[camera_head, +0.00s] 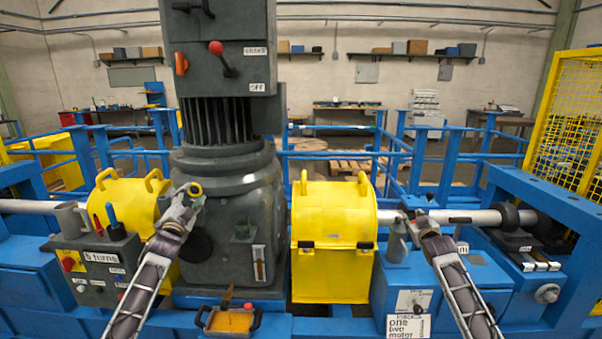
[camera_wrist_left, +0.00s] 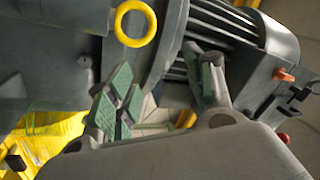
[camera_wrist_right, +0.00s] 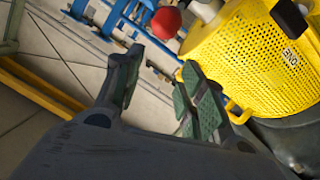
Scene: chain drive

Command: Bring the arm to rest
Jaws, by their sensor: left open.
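My left gripper (camera_head: 188,193) is raised in front of the tall grey motor housing (camera_head: 262,180). In the left wrist view my left gripper (camera_wrist_left: 162,90) has its green-padded fingers apart, with nothing between them. A yellow ring (camera_wrist_left: 135,23) is just beyond the fingers, apparently on the grey housing. My right gripper (camera_head: 412,217) is in front of the shaft, right of the yellow guard (camera_head: 333,228). In the right wrist view my right gripper (camera_wrist_right: 160,86) has its fingers spread and empty, with floor behind them. Whether either gripper touches anything in the head view is hard to tell.
A control box (camera_head: 104,262) with knobs stands at left. Another yellow guard (camera_head: 125,205) is behind my left arm. A grey shaft (camera_head: 470,216) runs right to a bearing. A yellow mesh fence (camera_head: 568,130) closes the right side. A red ball (camera_wrist_right: 166,22) shows in the right wrist view.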

